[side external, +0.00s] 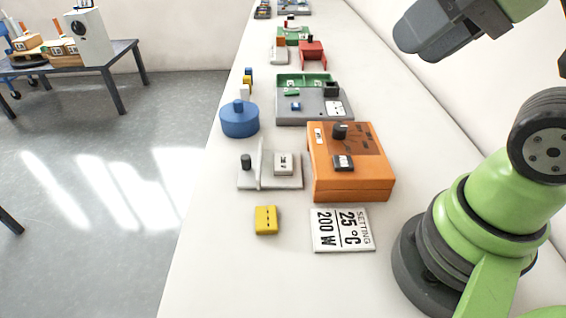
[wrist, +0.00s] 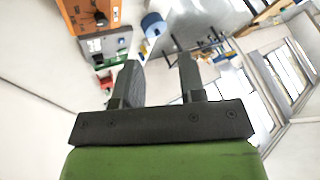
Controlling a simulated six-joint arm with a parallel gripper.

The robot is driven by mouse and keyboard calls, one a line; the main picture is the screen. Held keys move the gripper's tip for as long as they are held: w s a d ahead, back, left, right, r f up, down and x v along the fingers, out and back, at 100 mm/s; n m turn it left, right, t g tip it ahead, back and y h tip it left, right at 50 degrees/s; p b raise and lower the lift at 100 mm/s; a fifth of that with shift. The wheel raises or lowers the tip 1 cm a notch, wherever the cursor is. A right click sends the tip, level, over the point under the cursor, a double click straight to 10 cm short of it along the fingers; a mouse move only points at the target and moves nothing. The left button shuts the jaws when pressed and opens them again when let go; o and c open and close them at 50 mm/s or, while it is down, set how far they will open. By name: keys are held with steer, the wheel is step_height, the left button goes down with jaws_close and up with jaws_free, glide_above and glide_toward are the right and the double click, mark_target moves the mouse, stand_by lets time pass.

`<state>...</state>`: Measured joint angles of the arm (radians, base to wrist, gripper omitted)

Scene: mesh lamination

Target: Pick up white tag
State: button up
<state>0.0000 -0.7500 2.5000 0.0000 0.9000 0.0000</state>
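A small white tag (side external: 283,163) with dark markings sits on the right part of a light grey fixture (side external: 250,183), beside its upright plate. My gripper (wrist: 160,72) is open and empty in the wrist view, with a clear gap between its two fingers. In the side external view its dark end shows at the upper right, raised well above the table and apart from the tag. I cannot make out the tag for certain in the wrist view.
A yellow tag (side external: 266,220) and a white printed card (side external: 342,230) lie in front. A blue round pot (side external: 239,119) and a grey device (side external: 315,106) stand behind.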

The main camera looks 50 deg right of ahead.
steer(key=o, duration=0.9)
steer(key=m+g+h, duration=0.2)
steer(key=m+g, duration=0.5)
steer(key=m, duration=1.6)
glide_above(286, 161)
step_height(286, 161, down, 20)
step_height(286, 161, down, 4)
steer(key=shift+s+f, duration=0.1)
steer(key=shift+f, duration=2.95)
